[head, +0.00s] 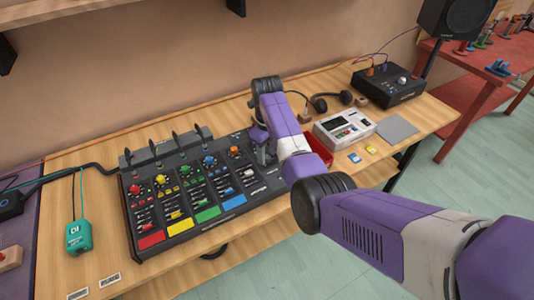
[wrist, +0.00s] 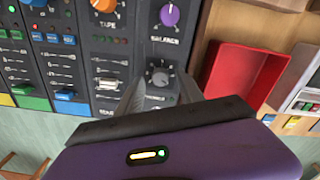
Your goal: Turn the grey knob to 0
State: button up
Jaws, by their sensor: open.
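The grey knob (wrist: 160,77) sits on the right side of the black mixer panel, below the purple knob (wrist: 170,15) in the wrist view. A pale mark shows on its face; the scale around it is too small to read. My gripper (wrist: 160,90) is open, with its two fingers on the left and right of the knob. I cannot tell whether they touch it. In the head view the black mixer (head: 190,215) lies on the wooden bench, and my arm hides its right end and the grey knob.
A red tray (wrist: 245,75) stands close to the mixer's right. An orange knob (wrist: 103,5) and several sliders lie left of my gripper. A white device (head: 344,128), headphones (head: 332,102) and a black box (head: 388,84) stand further right on the bench.

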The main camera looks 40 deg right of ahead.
jog(key=shift+f, duration=0.45)
jog(key=shift+c, duration=0.3)
grip_shut()
